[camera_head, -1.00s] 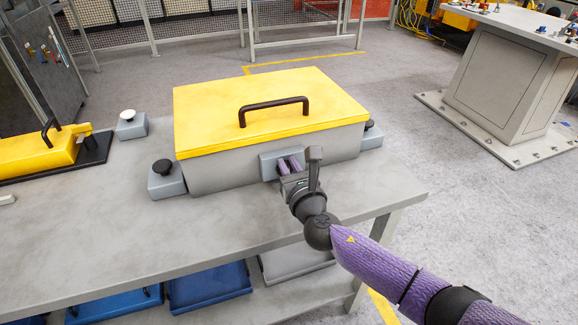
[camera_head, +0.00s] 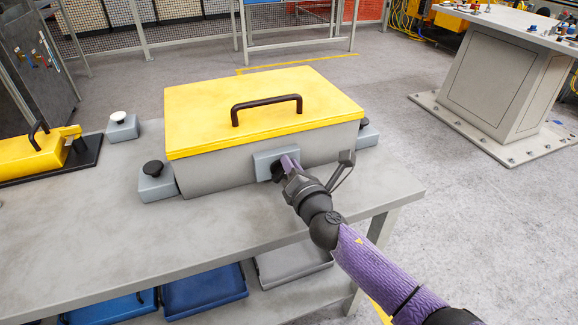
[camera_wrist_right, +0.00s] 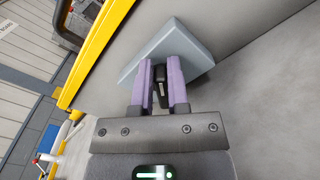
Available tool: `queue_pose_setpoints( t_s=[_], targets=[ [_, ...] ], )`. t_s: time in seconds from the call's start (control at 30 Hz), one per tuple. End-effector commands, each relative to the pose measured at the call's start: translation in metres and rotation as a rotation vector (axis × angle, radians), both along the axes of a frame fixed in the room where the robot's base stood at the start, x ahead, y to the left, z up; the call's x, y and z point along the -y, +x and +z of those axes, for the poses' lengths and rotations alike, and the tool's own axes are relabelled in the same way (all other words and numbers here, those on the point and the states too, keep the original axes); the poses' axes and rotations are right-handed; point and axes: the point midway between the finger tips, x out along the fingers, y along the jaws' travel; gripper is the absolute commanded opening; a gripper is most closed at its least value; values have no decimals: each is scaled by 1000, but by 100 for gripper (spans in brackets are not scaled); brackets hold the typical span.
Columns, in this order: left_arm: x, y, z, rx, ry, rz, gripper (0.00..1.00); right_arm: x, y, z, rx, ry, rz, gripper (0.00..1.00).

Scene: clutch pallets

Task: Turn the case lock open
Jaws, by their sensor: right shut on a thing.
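The case (camera_head: 215,170) is a grey box with a yellow lid (camera_head: 225,105) and a dark handle (camera_head: 266,108), closed on the table. Its lock is a blue-grey plate (camera_head: 262,163) on the front wall with a black knob. My right gripper (camera_head: 285,166) reaches the lock from the front right. In the right wrist view, its two purple fingers (camera_wrist_right: 161,88) are shut on the black lock knob (camera_wrist_right: 160,72), with the lock plate (camera_wrist_right: 185,45) behind; the plate looks tilted there. The fingers partly hide the knob. My left gripper is out of view.
The grey table (camera_head: 110,235) has clear room in front of the case. Small blue-grey boxes with knobs stand at its left (camera_head: 156,187) and right (camera_head: 366,134). Another such box (camera_head: 122,130) and a yellow case on a black base (camera_head: 35,155) are further left.

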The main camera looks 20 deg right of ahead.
Motion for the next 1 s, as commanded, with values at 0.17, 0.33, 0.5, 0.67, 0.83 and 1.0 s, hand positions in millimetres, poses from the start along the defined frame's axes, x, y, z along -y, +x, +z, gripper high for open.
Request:
queue_pose_setpoints(
  t_s=[0.17, 0.33, 0.5, 0.67, 0.83, 1.0],
  targets=[
    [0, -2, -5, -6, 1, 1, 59, 0, -2, -12, -22, 167, 7, 0],
    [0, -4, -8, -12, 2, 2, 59, 1, -2, -15, -28, 328, 7, 0],
    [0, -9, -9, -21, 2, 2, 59, 3, -2, -18, -33, 483, 6, 0],
    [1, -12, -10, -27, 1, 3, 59, 4, -2, -21, -37, 614, 7, 0],
    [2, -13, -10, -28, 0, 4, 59, 4, -2, -23, -42, 725, 7, 0],
    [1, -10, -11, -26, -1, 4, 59, 4, -2, -25, -44, 805, 8, 0]
  ],
)
